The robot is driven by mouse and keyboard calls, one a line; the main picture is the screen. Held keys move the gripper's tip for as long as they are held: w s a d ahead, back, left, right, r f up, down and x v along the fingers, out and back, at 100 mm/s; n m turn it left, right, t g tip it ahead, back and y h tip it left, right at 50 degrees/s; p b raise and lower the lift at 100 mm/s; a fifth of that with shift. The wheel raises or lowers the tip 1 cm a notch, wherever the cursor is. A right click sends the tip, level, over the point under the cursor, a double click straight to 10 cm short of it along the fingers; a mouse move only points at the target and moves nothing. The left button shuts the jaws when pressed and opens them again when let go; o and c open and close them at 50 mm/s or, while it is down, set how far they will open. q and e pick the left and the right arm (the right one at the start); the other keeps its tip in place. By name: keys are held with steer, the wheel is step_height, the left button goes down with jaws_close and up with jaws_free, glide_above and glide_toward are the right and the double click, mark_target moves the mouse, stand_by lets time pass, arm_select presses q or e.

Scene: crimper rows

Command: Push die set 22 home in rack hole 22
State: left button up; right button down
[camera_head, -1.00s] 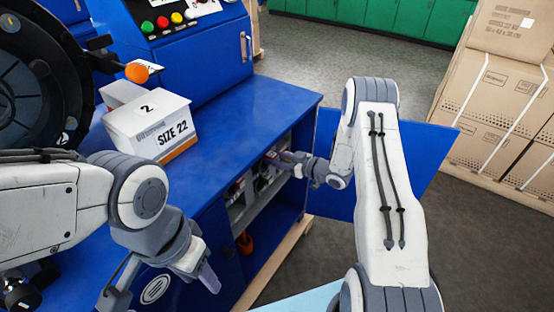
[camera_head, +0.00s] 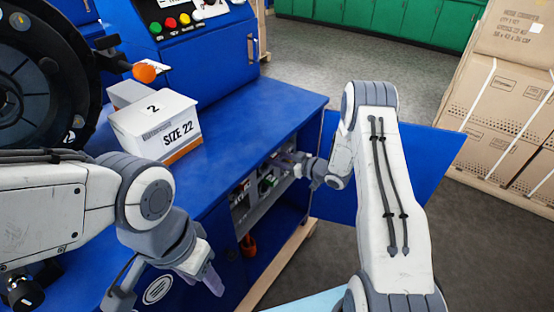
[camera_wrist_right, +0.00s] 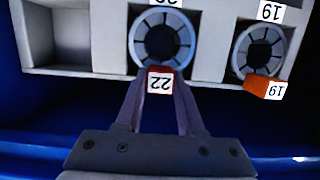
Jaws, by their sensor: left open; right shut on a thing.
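The die set 22 (camera_wrist_right: 160,40), a dark ring of segments, sits in a hole of the grey rack (camera_wrist_right: 207,40) in the right wrist view. Its red-edged tag, marked 22 (camera_wrist_right: 160,82), is upside down between my right fingers. My right gripper (camera_wrist_right: 158,95) is shut on the set at this tag. How deep the set sits I cannot tell. The hole's own number above it is cut off by the frame edge. In the head view my right gripper (camera_head: 290,162) reaches into the open cabinet at the rack. My left gripper (camera_head: 208,278) is open and empty in front of the bench.
Die set 19 (camera_wrist_right: 258,52) with an orange tag sits in the hole to the right. An empty square opening (camera_wrist_right: 72,37) lies to the left. A SIZE 22 box (camera_head: 155,128) stands on the blue bench (camera_head: 250,115). An open blue door (camera_head: 395,175) stands right of the cabinet.

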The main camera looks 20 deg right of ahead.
steer(key=shift+w+a+r, duration=0.15)
steer(key=shift+w+r, duration=0.1)
steer(key=shift+w, duration=0.1)
steer(key=c, duration=0.5)
jaws_free()
steer(key=shift+o, duration=0.3)
steer(key=shift+s+f, duration=0.25)
steer(key=shift+f, duration=0.15)
steer(key=v, duration=1)
steer(key=shift+r, duration=0.3)
